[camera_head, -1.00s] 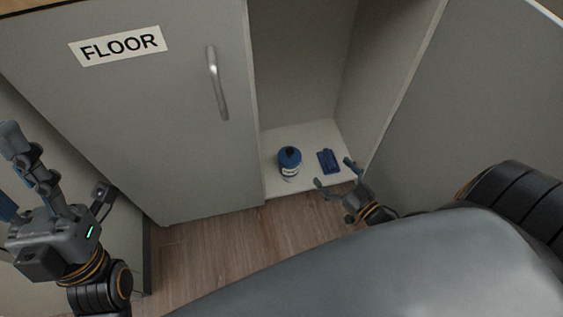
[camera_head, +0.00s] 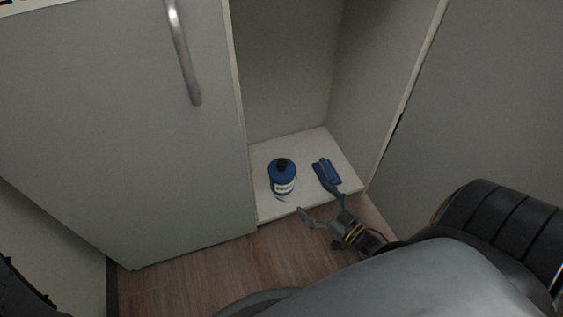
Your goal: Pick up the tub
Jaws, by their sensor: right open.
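The tub (camera_head: 282,172) is a blue round container with a dark top and a white label. It stands upright on the white bottom shelf of the open cabinet (camera_head: 290,150). My right gripper (camera_head: 315,197) is open and empty in front of the cabinet, at the right and nearer to me than the tub. Its fingers reach about the shelf's front edge, apart from the tub in the picture. My left gripper is out of the frame; only a dark part of my left arm shows at the lower left corner.
A blue flat object (camera_head: 326,172) lies on the shelf right of the tub, close to one right fingertip. A closed grey door (camera_head: 110,120) with a metal handle (camera_head: 182,52) is on the left. The cabinet's side wall (camera_head: 385,80) bounds the right. Wooden floor (camera_head: 200,270) is clear in front.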

